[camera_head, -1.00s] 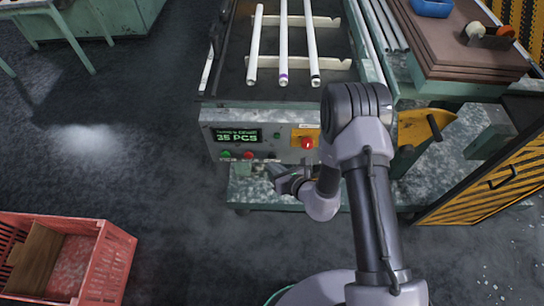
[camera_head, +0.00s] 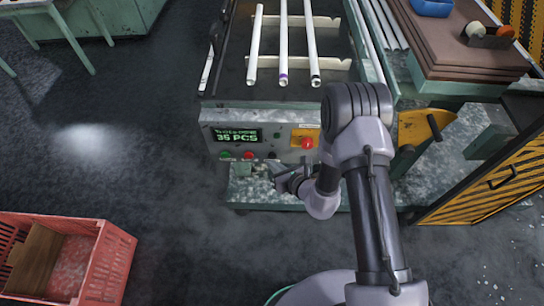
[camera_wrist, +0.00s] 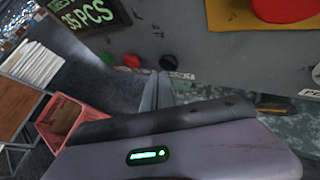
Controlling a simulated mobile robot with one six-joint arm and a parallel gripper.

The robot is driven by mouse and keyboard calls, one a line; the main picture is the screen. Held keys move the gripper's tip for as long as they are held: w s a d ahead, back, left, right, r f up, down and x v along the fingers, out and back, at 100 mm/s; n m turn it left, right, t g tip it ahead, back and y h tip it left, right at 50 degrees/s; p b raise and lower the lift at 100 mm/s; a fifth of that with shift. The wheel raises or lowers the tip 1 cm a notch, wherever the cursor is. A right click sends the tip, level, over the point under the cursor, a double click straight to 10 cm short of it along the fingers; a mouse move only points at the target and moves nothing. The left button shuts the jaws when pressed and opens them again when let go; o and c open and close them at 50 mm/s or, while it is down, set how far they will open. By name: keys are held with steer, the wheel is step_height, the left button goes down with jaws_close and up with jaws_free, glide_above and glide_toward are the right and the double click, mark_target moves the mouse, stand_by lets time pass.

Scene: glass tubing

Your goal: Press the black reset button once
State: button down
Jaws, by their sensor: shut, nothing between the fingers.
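The black reset button (camera_head: 272,155) is on the lower part of the grey control panel (camera_head: 285,137), right of a red button (camera_head: 248,155) and a green button (camera_head: 225,155). In the wrist view the black button (camera_wrist: 169,62) shows just beyond my fingertips, with a gap that I cannot measure. My gripper (camera_head: 279,178) is shut and empty, below and in front of the panel. In the wrist view its fingers (camera_wrist: 156,88) point toward the panel's lower edge. The green display (camera_head: 236,136) reads 35 PCS.
A large red knob on a yellow plate (camera_head: 307,143) is at the panel's right. White tubes (camera_head: 284,45) lie on the machine above. A yellow handle (camera_head: 425,125) juts out at right. A red crate (camera_head: 85,255) stands on the floor at lower left.

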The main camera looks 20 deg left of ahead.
steer(key=shift+w+a, duration=0.15)
steer(key=shift+w, duration=0.55)
stand_by(0.5)
steer(key=shift+s, duration=0.1)
steer(key=shift+s+d, duration=0.2)
steer(key=shift+s, duration=0.65)
steer(key=s, duration=0.2)
steer(key=s+d, duration=0.1)
steer(key=s, duration=0.1)
steer(key=shift+s+d, duration=0.1)
steer(key=shift+s, duration=0.3)
stand_by(0.5)
